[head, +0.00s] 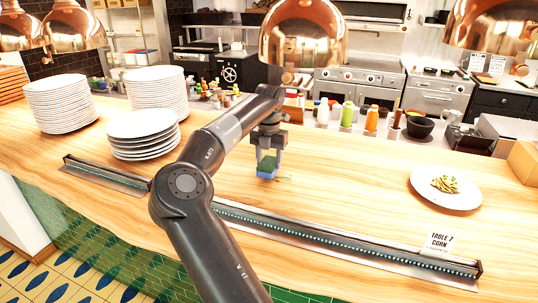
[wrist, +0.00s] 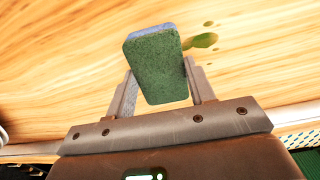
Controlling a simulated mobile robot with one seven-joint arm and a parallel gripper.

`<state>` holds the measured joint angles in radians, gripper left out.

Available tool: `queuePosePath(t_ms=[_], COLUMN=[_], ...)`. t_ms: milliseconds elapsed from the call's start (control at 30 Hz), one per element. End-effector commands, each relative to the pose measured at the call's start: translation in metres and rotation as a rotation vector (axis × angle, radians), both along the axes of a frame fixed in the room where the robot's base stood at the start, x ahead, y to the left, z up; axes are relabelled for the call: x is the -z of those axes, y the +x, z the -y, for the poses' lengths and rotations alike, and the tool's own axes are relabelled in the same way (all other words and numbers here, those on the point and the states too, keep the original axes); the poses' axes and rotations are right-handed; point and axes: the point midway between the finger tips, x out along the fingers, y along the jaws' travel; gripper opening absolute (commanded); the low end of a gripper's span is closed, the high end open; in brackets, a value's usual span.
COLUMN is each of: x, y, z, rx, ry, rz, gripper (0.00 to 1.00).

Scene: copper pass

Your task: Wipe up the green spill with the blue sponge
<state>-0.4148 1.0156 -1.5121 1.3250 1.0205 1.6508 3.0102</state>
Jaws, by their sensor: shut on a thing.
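My gripper (head: 268,153) is shut on the blue sponge (head: 266,167), which has a green face, over the middle of the wooden counter. In the wrist view the sponge (wrist: 157,67) sits between the two fingers, its green face towards the camera and a blue edge at the top. The green spill (wrist: 204,40) lies on the wood just right of the sponge in the wrist view, with small drops near it. Part of it may be hidden by the sponge. I cannot tell whether the sponge touches the counter.
Stacks of white plates (head: 142,128) stand on the left of the counter (head: 340,185). A metal ticket rail (head: 335,238) runs along the front edge. A plate of food (head: 418,187) and a table card (head: 438,242) are at right. Bottles (head: 347,114) stand behind. Copper lamps (head: 303,35) hang above.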

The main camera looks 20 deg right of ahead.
Motion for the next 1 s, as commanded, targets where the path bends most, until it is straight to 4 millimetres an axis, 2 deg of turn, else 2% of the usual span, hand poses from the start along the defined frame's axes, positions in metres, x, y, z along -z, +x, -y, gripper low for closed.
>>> queuePosePath(t_ms=[1000], x=[0.0092], y=[-0.0002], z=[0.0005], rx=[0.001], ry=[-0.001], rz=[-0.001], gripper=[0.31])
